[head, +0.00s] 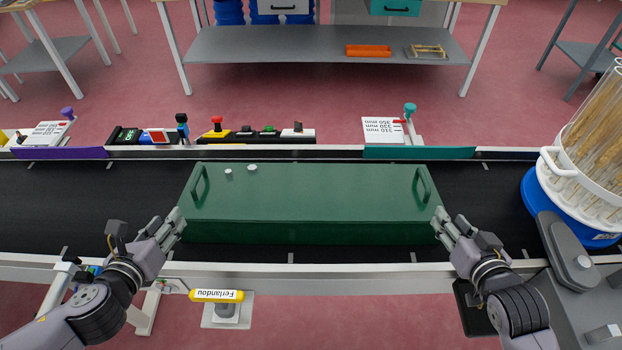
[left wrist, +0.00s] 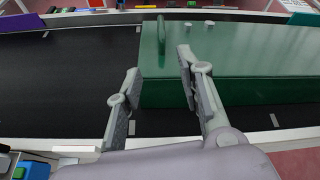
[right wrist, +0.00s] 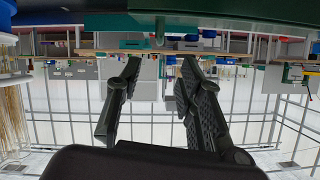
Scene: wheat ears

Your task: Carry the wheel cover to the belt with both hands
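The wheel cover (head: 310,205) is a long green box-like cover with a handle at each end and two small pale knobs on top. It appears to rest level on the black belt (head: 80,200). My left gripper (head: 170,226) is at its front left corner; in the left wrist view its fingers (left wrist: 158,75) are apart, with the cover's end (left wrist: 155,90) behind the gap. My right gripper (head: 450,226) is at the front right corner. In the right wrist view its fingers (right wrist: 155,75) are apart and empty. Both grippers are clear of the handles.
A blue-based holder of wheat ears (head: 590,190) stands at the right. Behind the belt are a button box (head: 255,135) and signs at the purple (head: 60,153) and teal (head: 418,153) plates. A yellow label (head: 217,296) stands in front. The belt is clear on the left.

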